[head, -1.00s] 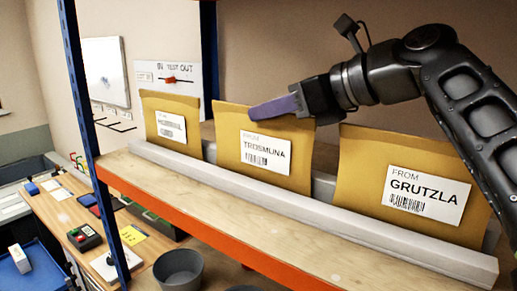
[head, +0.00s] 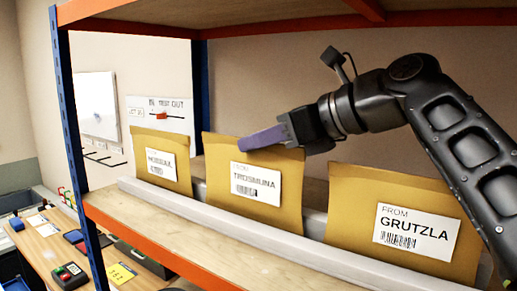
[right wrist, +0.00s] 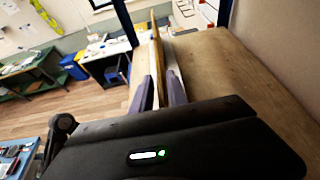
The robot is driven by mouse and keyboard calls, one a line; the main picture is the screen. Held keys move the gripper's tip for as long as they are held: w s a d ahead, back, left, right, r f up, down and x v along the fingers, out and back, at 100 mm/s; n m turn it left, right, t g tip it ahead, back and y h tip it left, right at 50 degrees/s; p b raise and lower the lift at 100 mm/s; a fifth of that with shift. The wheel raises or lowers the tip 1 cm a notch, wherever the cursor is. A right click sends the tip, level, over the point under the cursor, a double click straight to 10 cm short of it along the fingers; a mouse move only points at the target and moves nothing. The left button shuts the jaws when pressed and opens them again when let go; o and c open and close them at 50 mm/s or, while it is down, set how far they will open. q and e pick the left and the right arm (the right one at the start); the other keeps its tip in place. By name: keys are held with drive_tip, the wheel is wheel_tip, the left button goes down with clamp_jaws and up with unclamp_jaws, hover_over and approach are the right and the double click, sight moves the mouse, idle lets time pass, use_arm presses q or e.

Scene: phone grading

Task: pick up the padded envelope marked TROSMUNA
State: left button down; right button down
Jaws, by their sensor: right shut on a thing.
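The padded envelope marked TROSMUNA (head: 222,165) stands upright on the shelf, its lower edge behind a pale rail. It is yellow-brown with a white barcode label. My right gripper (head: 262,138) reaches in from the right with its purple fingers at the envelope's top edge. In the right wrist view the two fingers (right wrist: 161,92) lie on either side of the thin upright envelope (right wrist: 156,62), shut on it. The far finger is hidden in the head view. My left gripper is not in view.
The envelope marked GRUTZLA (head: 350,205) stands to the right, and another envelope (head: 150,155) with a hard-to-read label to the left. The pale rail (head: 200,205) runs along the shelf front. A blue upright (head: 66,120) stands at the left, with an orange beam overhead.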

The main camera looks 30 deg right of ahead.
drive_tip(key=s+a+r+b, duration=0.1)
drive_tip(key=s+a, duration=0.3)
drive_tip(key=a, duration=0.3)
drive_tip(key=s+a+r+b, duration=0.1)
drive_tip(key=s+a+b, duration=0.1)
drive_tip(key=s+a, duration=0.3)
drive_tip(key=a, duration=0.3)
drive_tip(key=shift+a+r, duration=0.15)
drive_tip(key=shift+a, duration=0.15)
drive_tip(key=shift+s, duration=0.1)
